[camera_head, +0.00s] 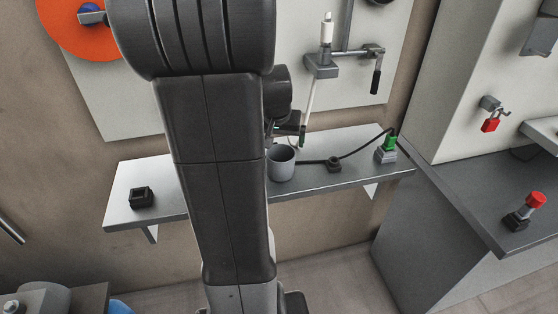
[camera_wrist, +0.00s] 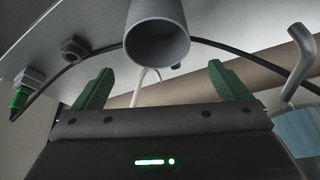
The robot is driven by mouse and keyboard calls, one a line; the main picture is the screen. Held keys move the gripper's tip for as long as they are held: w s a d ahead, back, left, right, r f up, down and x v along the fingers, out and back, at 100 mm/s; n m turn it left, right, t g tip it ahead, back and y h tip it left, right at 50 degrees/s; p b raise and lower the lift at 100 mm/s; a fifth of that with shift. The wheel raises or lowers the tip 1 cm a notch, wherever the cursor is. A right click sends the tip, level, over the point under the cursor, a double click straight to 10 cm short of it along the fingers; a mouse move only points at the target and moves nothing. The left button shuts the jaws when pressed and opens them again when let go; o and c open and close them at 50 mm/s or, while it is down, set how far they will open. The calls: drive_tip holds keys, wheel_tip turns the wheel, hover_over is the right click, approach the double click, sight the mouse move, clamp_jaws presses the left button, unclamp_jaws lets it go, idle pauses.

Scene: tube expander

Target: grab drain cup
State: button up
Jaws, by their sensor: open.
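The drain cup, a plain grey cylinder (camera_head: 281,166), stands upright on the wall shelf (camera_head: 230,190), just right of my arm in the head view. In the wrist view the cup (camera_wrist: 157,18) is at the top centre, its open mouth turned towards the camera. My gripper (camera_head: 290,130) is small and partly hidden behind my arm in the head view, just above and behind the cup. In the wrist view my gripper (camera_wrist: 163,85) has its two green fingers spread wide, with nothing held between them. The cup appears beyond the fingertips, and I see no contact.
A black cable runs along the shelf from a small dark fitting (camera_head: 333,163) to a green connector (camera_head: 388,148). A black square holder (camera_head: 141,197) sits at the shelf's left. A lever device (camera_head: 322,66) hangs on the panel above the cup. A grey counter (camera_head: 470,190) is right.

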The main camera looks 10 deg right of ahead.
sight(281, 148)
drive_tip(key=shift+s+p+x, duration=0.2)
drive_tip(key=shift+p+x, duration=0.1)
drive_tip(key=shift+x, duration=2.3)
drive_tip(key=shift+c, duration=0.5)
drive_tip(key=c, duration=1.3)
